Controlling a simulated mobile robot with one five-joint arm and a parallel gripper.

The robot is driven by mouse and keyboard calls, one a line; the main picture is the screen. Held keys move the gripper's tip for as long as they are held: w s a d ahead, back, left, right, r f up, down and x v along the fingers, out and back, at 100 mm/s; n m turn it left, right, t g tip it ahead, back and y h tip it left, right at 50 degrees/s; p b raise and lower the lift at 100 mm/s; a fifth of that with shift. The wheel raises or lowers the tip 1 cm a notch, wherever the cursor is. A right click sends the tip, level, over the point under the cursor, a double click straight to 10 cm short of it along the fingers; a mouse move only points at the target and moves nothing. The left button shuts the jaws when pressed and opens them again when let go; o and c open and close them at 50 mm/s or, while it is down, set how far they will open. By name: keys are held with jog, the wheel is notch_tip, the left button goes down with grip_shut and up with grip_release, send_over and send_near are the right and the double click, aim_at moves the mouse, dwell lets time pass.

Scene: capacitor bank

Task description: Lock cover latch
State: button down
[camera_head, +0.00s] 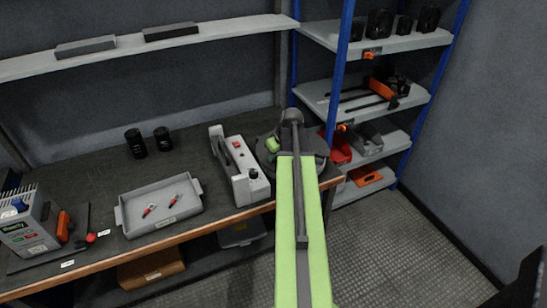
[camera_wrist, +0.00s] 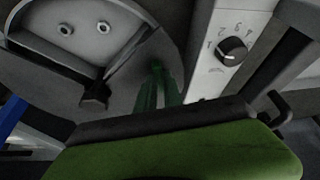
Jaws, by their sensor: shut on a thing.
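The round grey housing (camera_wrist: 140,65) fills the upper left of the wrist view. Its light end face (camera_wrist: 90,22) carries two round terminals. A dark bar with a black end block (camera_wrist: 94,97), which looks like the cover latch, runs across its rim. In the head view the housing shows as a dark round plate (camera_head: 318,150), partly hidden by my green arm. My gripper (camera_wrist: 161,78) shows as dark green fingers close together against the housing, right of the black block. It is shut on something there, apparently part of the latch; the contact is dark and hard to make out.
A white unit with a numbered knob (camera_wrist: 232,50) stands close by; in the head view it (camera_head: 242,168) is left of my arm. A grey tray (camera_head: 160,207) with red-handled tools and two black cylinders (camera_head: 149,142) are farther left. Shelves (camera_head: 375,95) stand behind right.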

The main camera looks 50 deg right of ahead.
jog(key=shift+a+m+h, duration=0.1)
jog(key=shift+m+h, duration=0.5)
jog(key=shift+m, duration=0.8)
jog(key=c, duration=1.5)
grip_release()
jog(key=p+v, duration=1.6)
jog(key=v, duration=0.1)
jog(key=shift+w+r, duration=0.1)
jog(key=shift+r, duration=0.1)
